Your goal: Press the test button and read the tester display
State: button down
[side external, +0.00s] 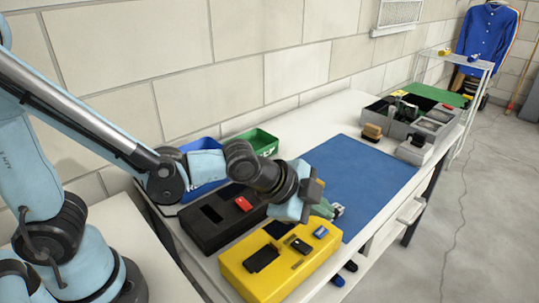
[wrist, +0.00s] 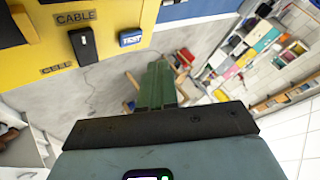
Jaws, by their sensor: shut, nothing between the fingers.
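The yellow tester (side external: 235,267) lies at the table's near edge in the side external view. Its top carries a dark display-like window (side external: 262,258), a black switch (side external: 300,244) and a blue button (side external: 321,231). In the wrist view the blue button (wrist: 130,38) reads TEST, and the black switch (wrist: 84,43) sits below the word CABLE. The window shows no readable text. My gripper (side external: 328,209) is shut and empty, with green fingers. It is above and just beyond the tester's button end, apart from the button. In the wrist view the fingers (wrist: 157,80) appear against the floor.
A black box (side external: 205,232) with a red part stands beside the tester. Blue (side external: 203,190) and green (side external: 262,139) bins are behind. A blue mat (side external: 372,180) gives clear room. A grey divided tray (side external: 460,118) and brown block (side external: 372,132) stand farther along.

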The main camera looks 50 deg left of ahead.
aim_at(317, 234)
jog(key=shift+f, duration=1.15)
jog(key=shift+f, duration=0.15)
dwell(1.2)
jog(key=shift+f, duration=0.3)
jog(key=shift+f, duration=0.35)
dwell(0.6)
jog(key=shift+r, duration=0.8)
jog(key=shift+r, duration=2.5)
